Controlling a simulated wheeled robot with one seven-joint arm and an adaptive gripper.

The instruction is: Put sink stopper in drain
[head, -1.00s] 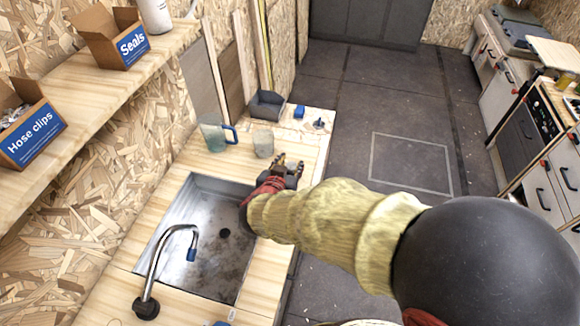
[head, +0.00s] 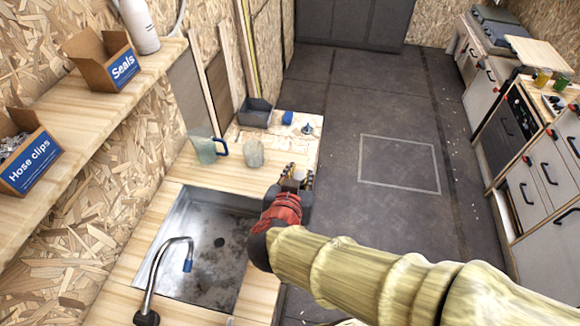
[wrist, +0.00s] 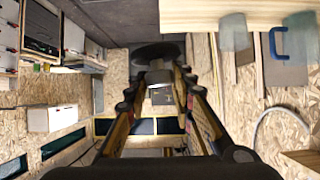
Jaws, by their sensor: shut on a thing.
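A dark, rounded piece, which looks like the sink stopper (wrist: 157,51), sits between my fingertips in the wrist view. My gripper (wrist: 160,78) is shut on it. The steel sink (head: 203,275) is set in the wooden counter. Its drain (head: 220,242) shows as a dark round hole, with nothing seen in it. My wrist covers part of the sink's right side.
A curved faucet (head: 160,262) with a blue tip reaches over the sink. A pitcher (head: 205,146), a glass (head: 253,153), a grey bin (head: 255,113), a blue item (head: 287,117) and a small metal item (head: 308,129) stand behind it. Open floor (head: 400,165) lies right.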

